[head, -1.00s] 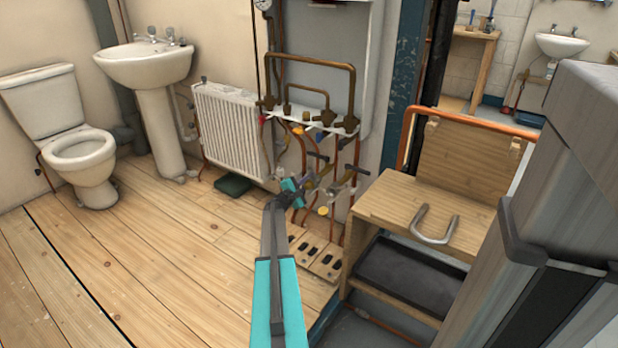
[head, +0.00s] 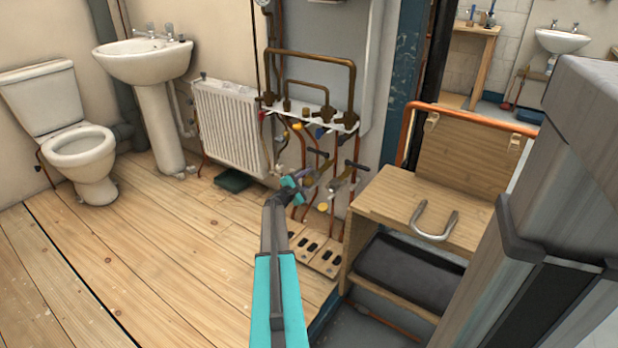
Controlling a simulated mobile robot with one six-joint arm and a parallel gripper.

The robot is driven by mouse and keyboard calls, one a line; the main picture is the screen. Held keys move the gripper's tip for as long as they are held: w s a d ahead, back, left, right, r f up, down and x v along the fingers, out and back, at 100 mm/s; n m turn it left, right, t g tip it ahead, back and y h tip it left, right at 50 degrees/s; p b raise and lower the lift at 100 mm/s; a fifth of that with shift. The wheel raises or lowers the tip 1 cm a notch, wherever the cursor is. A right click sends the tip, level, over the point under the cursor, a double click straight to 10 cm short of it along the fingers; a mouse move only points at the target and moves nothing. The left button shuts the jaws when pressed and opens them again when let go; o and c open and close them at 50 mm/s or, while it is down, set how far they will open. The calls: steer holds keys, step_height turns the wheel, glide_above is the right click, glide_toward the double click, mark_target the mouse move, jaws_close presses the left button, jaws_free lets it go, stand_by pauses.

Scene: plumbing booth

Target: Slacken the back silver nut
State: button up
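My gripper (head: 296,189), with teal parts at its end, reaches in among the pipes and valves below the grey boiler panel. Its fingers are small and overlap the pipework, so I cannot tell whether they are open, shut or touching anything. Two valves with dark T-shaped handles, a left one (head: 318,156) and a right one (head: 356,165), stand just right of my gripper. I cannot make out any silver nut; the fittings around the gripper are too small and partly hidden by it.
Copper pipes (head: 310,54) and a white radiator (head: 228,122) are behind. A wooden bench (head: 385,198) with a U-shaped metal pipe (head: 434,222) stands to the right. A slotted wooden board (head: 318,254) lies on the floor below the valves. The floor at left is clear.

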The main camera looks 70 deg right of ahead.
steer(key=shift+a, duration=0.1)
steer(key=p+v, duration=0.3)
steer(key=v, duration=1)
steer(key=shift+a, duration=0.3)
steer(key=shift+w, duration=0.2)
